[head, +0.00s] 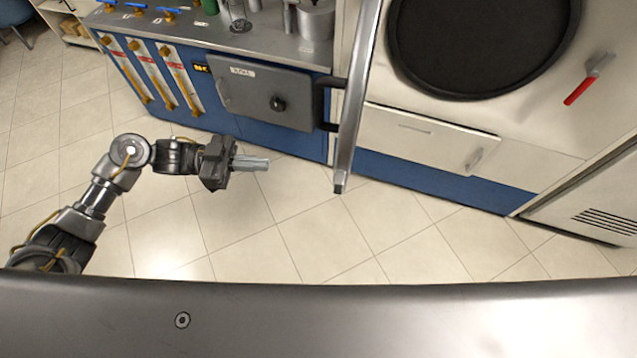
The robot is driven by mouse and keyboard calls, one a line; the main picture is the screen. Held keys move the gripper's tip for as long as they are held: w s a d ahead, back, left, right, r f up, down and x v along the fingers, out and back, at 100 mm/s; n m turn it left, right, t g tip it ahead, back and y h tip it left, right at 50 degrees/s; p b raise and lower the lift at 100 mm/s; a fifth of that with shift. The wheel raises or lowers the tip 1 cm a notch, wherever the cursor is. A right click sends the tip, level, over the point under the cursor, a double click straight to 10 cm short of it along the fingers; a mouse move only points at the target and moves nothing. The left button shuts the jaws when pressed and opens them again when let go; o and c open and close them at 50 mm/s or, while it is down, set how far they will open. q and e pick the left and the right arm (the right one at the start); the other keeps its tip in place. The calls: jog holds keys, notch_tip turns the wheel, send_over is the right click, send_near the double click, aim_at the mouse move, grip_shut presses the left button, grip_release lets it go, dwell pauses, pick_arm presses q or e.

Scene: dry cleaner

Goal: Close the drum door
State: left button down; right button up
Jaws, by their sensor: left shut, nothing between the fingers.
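The drum door (358,95) stands swung wide open, seen almost edge-on as a narrow metal rim, with dark hinge arms on its left side. The round dark drum opening (482,40) is uncovered on the white machine front to the right of the door. My left gripper (268,163) is shut and empty, pointing right over the floor. In the picture it is left of the door's lower end, with a gap between them. My right gripper is not in view.
A blue cabinet with a grey hatch (245,90) and tube gauges stands left of the door. A white drawer panel (425,135) lies below the drum opening. A red-handled lever (588,80) is at the right. The tiled floor (330,240) in front is clear.

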pick_arm(q)
jog(key=s+d+r+g+p, duration=0.1)
jog(key=s+d+p, duration=0.2)
jog(key=d, duration=0.3)
jog(key=s+d+r+m+g+p, duration=0.1)
jog(key=s+d+p, duration=0.1)
jog(key=d+p, duration=0.2)
jog(key=d, duration=0.3)
jog(key=shift+s+m+y, duration=0.3)
jog(key=shift+s, duration=0.1)
jog(key=shift+d+r, duration=0.1)
